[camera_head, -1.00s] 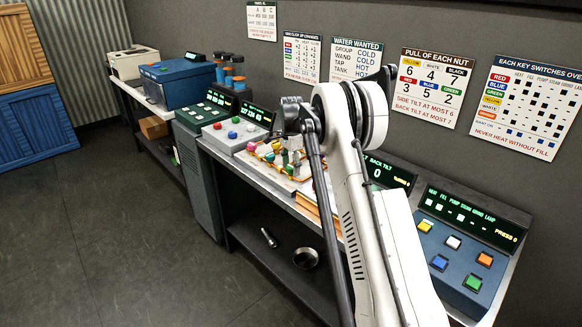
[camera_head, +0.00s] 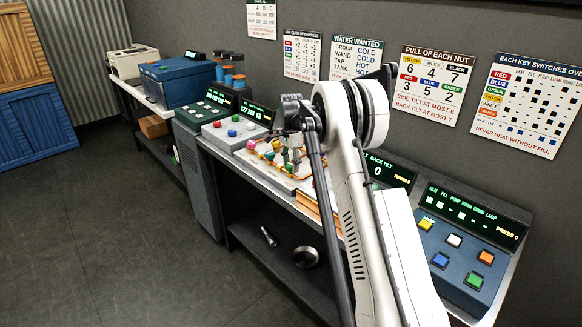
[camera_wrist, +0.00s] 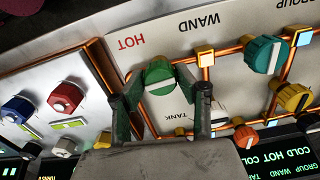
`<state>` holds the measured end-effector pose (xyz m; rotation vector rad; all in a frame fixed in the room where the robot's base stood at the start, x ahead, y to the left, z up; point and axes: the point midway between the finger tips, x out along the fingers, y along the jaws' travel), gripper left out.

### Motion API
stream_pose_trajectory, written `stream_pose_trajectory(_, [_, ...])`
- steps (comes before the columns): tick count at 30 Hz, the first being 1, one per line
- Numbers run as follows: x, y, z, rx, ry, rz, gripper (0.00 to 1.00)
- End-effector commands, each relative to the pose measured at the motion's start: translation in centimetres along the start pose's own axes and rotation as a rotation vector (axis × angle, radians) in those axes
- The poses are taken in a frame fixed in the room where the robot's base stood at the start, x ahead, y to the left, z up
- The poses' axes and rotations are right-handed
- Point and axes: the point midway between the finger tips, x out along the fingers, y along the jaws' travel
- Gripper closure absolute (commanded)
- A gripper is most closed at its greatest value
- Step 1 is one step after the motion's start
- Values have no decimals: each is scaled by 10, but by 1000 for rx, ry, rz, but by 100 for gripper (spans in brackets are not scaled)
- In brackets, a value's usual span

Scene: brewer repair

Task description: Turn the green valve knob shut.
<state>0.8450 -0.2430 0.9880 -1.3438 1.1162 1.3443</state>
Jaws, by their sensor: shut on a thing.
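The green valve knob (camera_wrist: 160,76) sits on the pale valve panel (camera_wrist: 200,88) in the wrist view, beside the word TANK and a copper pipe. My gripper (camera_wrist: 160,92) is around the knob, with one finger on each side, and is shut on it. A white mark shows across the knob. In the head view my gripper (camera_head: 295,155) is over the valve panel on the bench, partly hidden by my arm, and the green knob cannot be made out clearly there.
A teal knob (camera_wrist: 264,54) and a yellow knob (camera_wrist: 293,97) stand to the right on the same panel. A blue nut (camera_wrist: 18,109) and a red nut (camera_wrist: 65,97) are on the panel to the left. Dark displays (camera_wrist: 285,155) line the lower edge. The floor (camera_head: 130,220) is clear.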

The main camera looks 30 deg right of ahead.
Motion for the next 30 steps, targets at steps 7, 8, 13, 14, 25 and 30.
stream_pose_trajectory(7, [3,0,0,-191,0,0,95])
stream_pose_trajectory(8, [3,0,0,-219,0,-1,95])
stream_pose_trajectory(13, [2,0,0,-381,0,-1,95])
stream_pose_trajectory(14, [2,0,0,-410,0,-1,95])
stream_pose_trajectory(25, [1,0,0,-762,1,-1,95])
stream_pose_trajectory(30, [1,0,0,-923,1,-1,95])
